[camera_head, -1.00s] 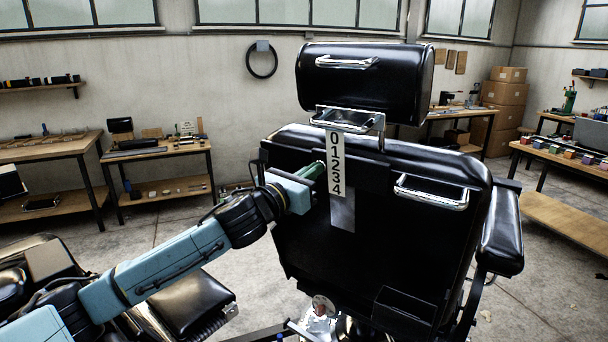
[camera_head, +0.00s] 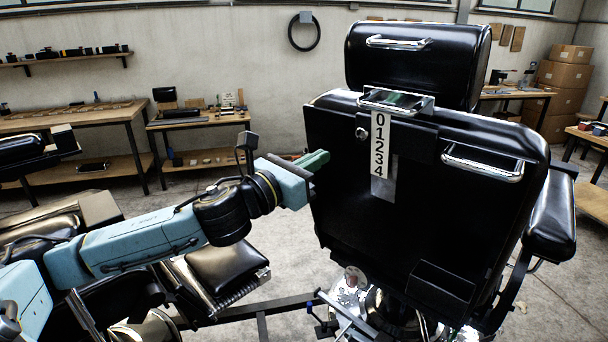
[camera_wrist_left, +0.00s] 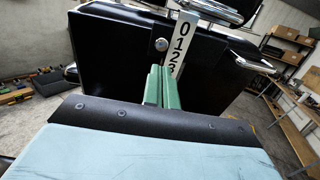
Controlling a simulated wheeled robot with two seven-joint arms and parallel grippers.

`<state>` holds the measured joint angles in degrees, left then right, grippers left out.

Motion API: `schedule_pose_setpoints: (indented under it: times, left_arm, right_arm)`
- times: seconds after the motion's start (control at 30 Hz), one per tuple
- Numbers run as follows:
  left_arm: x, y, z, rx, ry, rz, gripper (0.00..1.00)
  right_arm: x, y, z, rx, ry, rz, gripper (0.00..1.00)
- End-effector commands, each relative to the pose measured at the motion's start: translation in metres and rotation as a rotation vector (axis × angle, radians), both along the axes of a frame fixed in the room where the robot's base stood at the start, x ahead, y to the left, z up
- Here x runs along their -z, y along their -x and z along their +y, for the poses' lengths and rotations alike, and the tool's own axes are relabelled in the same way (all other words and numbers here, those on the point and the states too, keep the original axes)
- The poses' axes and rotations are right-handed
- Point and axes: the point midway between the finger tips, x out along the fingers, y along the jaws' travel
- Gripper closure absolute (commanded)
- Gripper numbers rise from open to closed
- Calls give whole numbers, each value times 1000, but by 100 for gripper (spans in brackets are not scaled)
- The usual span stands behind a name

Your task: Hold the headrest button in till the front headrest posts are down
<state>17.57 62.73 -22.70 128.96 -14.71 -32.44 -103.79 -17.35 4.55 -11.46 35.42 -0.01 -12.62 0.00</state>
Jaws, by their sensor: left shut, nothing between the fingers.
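The black headrest (camera_head: 418,62) sits close above the top of the black chair back (camera_head: 330,140), with a chrome bracket (camera_head: 424,103) at its base. I cannot make out the posts below the bracket. A white strip (camera_head: 380,145) numbered 0 to 4 hangs from there over a grey plate. The round chrome headrest button (camera_head: 361,133) stands left of the strip; it also shows in the left wrist view (camera_wrist_left: 161,45). My left gripper (camera_head: 322,160), with green fingers, is shut and empty, apart from the button, to its lower left. My right gripper is not in view.
A chrome handle (camera_head: 483,163) and a black pocket (camera_head: 441,287) are on the chair back. An armrest (camera_head: 550,220) stands at the right. Workbenches (camera_head: 200,121) line the wall, and open floor lies between them and the chair.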

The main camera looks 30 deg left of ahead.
Motion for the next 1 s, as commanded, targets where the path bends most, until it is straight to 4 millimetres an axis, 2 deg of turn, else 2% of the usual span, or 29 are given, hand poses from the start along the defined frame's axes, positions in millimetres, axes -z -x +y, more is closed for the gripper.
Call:
schedule_pose_setpoints:
  times: [0.1, 0.33, 0.87, 0.97, 1.0]
  left_arm:
    - [5, 13, 4, 0, -3, 2, 100]
    - [4, 23, 6, 0, 0, 1, 100]
    - [4, 23, 6, 0, 1, 2, 100]
    - [12, 19, 10, -9, 31, 20, 100]
    - [21, 14, 15, -20, 62, 39, 100]
  right_arm:
    - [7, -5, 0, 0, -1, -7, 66]
    - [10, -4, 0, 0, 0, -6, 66]
    - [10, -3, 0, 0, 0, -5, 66]
    - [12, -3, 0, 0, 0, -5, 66]
    - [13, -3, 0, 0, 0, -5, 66]
